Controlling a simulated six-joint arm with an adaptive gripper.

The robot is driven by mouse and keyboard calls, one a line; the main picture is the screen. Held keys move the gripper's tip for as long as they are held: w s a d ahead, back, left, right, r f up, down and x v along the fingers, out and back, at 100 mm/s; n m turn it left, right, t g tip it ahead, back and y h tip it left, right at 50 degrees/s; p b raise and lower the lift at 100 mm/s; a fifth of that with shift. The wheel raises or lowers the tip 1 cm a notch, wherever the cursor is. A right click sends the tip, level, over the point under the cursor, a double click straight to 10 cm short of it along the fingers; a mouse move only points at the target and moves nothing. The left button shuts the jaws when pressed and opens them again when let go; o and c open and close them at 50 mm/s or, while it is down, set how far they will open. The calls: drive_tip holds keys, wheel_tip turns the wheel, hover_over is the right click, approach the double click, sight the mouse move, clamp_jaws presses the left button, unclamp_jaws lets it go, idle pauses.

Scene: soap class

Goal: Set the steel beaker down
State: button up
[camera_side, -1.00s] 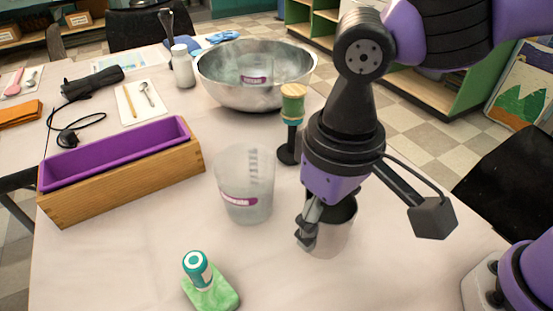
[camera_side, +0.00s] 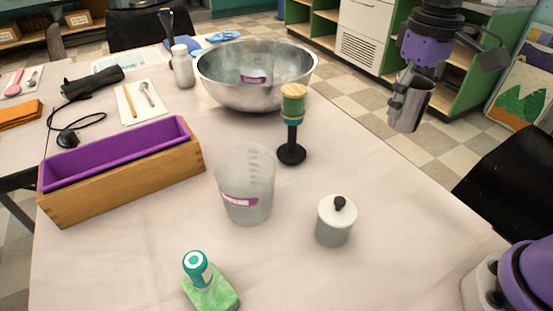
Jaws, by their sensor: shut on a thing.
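The steel beaker (camera_side: 412,104) is in the upper right of the side view, upright or slightly tilted. My gripper (camera_side: 397,97) is shut on its wall at the left side, with one finger showing outside. The beaker is in the air, seen against the floor and green shelving past the table's right edge. How high it is cannot be told. The other finger is mostly hidden.
The table's right part is clear.

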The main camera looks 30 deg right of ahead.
drive_tip(key=s+a+f, duration=0.1)
drive_tip(key=s+a, duration=0.1)
drive_tip(key=a, duration=0.7)
drive_tip(key=s+a+f, duration=0.2)
drive_tip(key=a, duration=0.6)
drive_tip(key=s+a+f, duration=0.2)
drive_tip(key=s+a, duration=0.8)
hover_over(281, 259)
wheel_tip(281, 259, down, 6)
drive_tip(key=shift+s+f, duration=0.1)
drive_tip(key=shift+f, duration=2.15)
drive_tip(key=shift+f, duration=0.15)
drive_tip(key=o, duration=1.2)
drive_tip(key=shift+c, duration=0.2)
